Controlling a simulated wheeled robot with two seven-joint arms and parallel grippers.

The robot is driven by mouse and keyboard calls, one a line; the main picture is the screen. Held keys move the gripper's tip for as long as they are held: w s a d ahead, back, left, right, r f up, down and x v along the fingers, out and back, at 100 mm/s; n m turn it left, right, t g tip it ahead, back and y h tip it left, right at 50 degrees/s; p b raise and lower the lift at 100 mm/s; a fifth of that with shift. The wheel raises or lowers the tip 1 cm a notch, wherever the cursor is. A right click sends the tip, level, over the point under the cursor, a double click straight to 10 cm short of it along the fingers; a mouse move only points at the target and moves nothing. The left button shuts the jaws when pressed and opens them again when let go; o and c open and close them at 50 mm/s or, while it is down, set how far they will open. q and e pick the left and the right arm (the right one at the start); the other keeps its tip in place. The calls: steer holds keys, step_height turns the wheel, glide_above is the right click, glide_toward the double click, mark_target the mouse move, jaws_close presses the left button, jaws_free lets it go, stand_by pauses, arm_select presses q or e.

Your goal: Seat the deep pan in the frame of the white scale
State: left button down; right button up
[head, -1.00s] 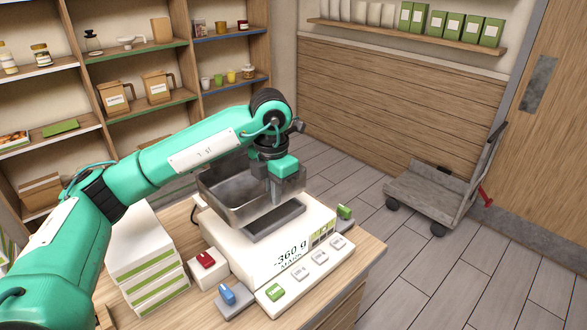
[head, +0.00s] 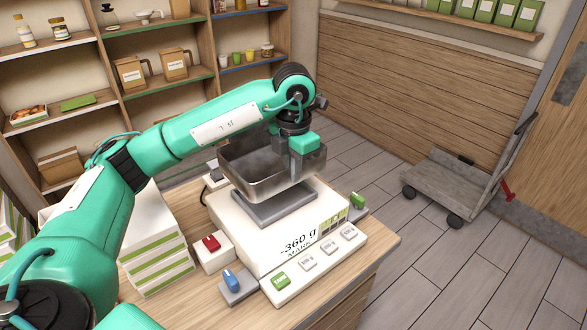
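The deep pan (head: 258,178) is a grey metal rectangular tray with high walls. My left gripper (head: 306,168) is shut on its right-hand wall and holds it over the white scale (head: 240,226). The scale's dark grey frame (head: 268,212) shows below the pan's front edge. The pan appears to hang a little above the frame; its far underside is hidden, so I cannot tell the exact gap. The scale's display reads -360 g. My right gripper is not in view.
A stack of white and green boxes (head: 156,250) stands left of the scale. A red-button block (head: 213,252) and a blue-switch block (head: 236,285) sit at its front left. Shelves stand behind, and a grey cart (head: 450,185) is on the floor at right.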

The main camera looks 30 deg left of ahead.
mark_target(293, 185)
arm_select(q)
steer(key=shift+s+f+b, duration=0.1)
steer(key=shift+f+b, duration=0.4)
steer(key=shift+f, duration=0.25)
step_height(293, 185, down, 3)
steer(key=b, duration=0.2)
steer(key=shift+f+b, duration=0.15)
steer(key=shift+b, duration=0.15)
steer(key=shift+f, duration=0.1)
steer(key=shift+f+b, duration=0.35)
steer(key=shift+b, duration=0.25)
steer(key=shift+b, duration=0.4)
stand_by(1.5)
steer(key=shift+f+b, duration=0.45)
steer(key=shift+b, duration=0.1)
stand_by(1.0)
